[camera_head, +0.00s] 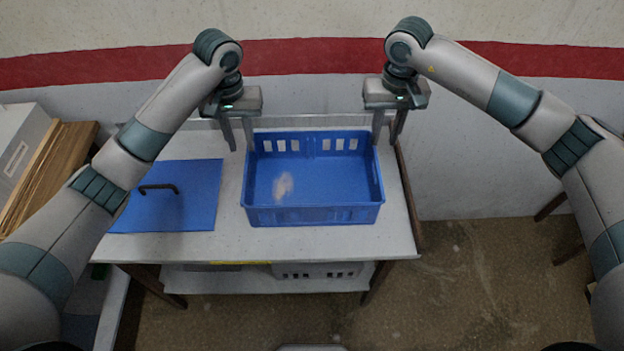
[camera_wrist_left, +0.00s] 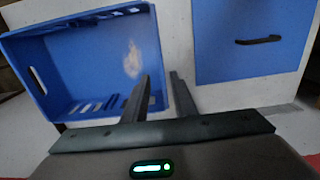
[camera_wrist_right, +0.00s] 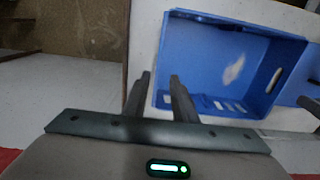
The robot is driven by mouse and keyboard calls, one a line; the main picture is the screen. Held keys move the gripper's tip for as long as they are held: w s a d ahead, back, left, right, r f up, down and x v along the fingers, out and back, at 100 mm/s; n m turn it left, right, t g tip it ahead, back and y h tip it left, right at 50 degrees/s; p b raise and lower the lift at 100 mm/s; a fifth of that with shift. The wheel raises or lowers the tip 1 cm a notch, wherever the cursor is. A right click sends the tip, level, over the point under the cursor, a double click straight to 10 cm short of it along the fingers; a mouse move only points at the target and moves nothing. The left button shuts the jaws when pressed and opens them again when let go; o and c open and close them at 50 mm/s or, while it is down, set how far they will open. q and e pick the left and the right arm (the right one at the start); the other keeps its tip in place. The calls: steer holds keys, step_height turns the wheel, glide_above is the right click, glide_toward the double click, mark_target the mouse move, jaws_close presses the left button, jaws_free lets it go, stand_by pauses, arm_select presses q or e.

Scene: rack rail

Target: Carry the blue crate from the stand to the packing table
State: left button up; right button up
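The blue crate (camera_head: 312,216) stands upright on a white-topped stand (camera_head: 330,243). It looks empty apart from a pale patch on its floor. My left gripper (camera_head: 239,146) is open at the crate's back left corner, with one finger by the wall and the other outside it. My right gripper (camera_head: 385,141) is open at the back right corner in the same way. The wrist views show a gap between the left fingers (camera_wrist_left: 162,85) and between the right fingers (camera_wrist_right: 160,85). I cannot tell whether any finger touches the crate. I cannot identify the packing table here.
A flat blue panel with a black handle (camera_head: 165,210) lies left of the crate. Cardboard pieces (camera_head: 50,165) and a pale box (camera_head: 20,140) stand at the far left. A grey crate (camera_head: 318,270) sits on the lower shelf. A wall is behind; floor at the right is mostly open.

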mark_target(254, 189)
arm_select(q)
steer(key=shift+f, duration=0.1)
arm_select(e)
steer(key=shift+f, duration=0.1)
